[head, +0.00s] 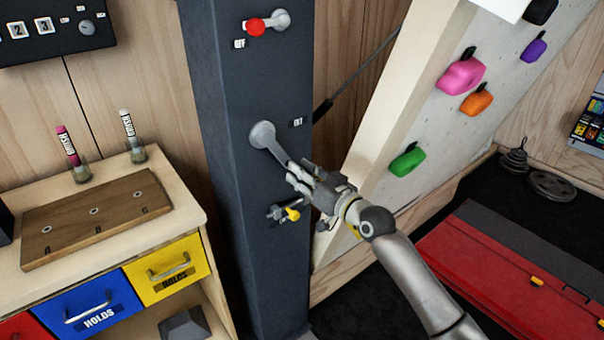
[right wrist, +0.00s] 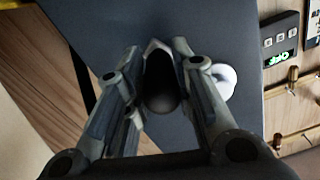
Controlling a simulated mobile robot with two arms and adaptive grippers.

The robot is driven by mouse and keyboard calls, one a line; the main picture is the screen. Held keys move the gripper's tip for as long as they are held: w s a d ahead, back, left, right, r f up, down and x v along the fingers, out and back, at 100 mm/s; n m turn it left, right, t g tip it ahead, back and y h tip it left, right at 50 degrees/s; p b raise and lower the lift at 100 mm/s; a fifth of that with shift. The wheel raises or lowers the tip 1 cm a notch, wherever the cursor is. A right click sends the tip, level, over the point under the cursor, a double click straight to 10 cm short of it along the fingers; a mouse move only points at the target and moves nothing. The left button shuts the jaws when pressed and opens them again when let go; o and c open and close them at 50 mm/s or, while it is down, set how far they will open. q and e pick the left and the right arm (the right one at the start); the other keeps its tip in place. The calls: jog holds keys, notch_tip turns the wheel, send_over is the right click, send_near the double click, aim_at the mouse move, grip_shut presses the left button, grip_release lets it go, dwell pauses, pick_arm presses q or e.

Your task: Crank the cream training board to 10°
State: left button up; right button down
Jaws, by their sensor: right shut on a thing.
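The cream training board (head: 440,135) leans at the right of the head view, with pink, orange, green and purple holds on its face. A grey crank hub (head: 262,135) is on the dark post (head: 235,100), and its arm slopes down right to my right gripper (head: 318,190). My right gripper is shut on the crank's handle, which is mostly hidden in the head view. In the right wrist view the dark handle (right wrist: 162,85) sits between the fingers, with the pale hub (right wrist: 226,82) to its right. My left gripper is not in view.
A red-knobbed lever (head: 257,26) is higher on the post. A yellow-tipped fitting (head: 292,214) sits just below my gripper. A wooden cabinet (head: 185,210) with coloured drawers stands left. A red mat (head: 475,265) lies right. A panel with unreadable green digits (right wrist: 282,60) shows in the wrist view.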

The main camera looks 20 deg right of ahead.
jog(key=shift+s+a+f+m+p, duration=0.1)
jog(key=shift+a+f+m+p, duration=0.2)
jog(key=shift+f, duration=0.05)
dwell(0.3)
jog(key=shift+s+a+f+m+p, duration=0.2)
jog(key=shift+a+m+p, duration=0.1)
jog(key=shift+a+m, duration=0.1)
jog(key=s+a+r+m+p, duration=0.2)
jog(key=a+m+p, duration=0.4)
jog(key=m+p, duration=0.1)
jog(key=s+a+r+m+p, duration=0.2)
jog(key=a+m+p, duration=0.4)
jog(key=m, duration=0.4)
jog(key=shift+r+t+h+p, duration=0.3)
jog(key=shift+r+p, duration=0.05)
jog(key=shift+p, duration=0.15)
jog(key=shift+s+r, duration=0.1)
jog(key=c, duration=1.2)
grip_release()
jog(key=shift+a, duration=0.1)
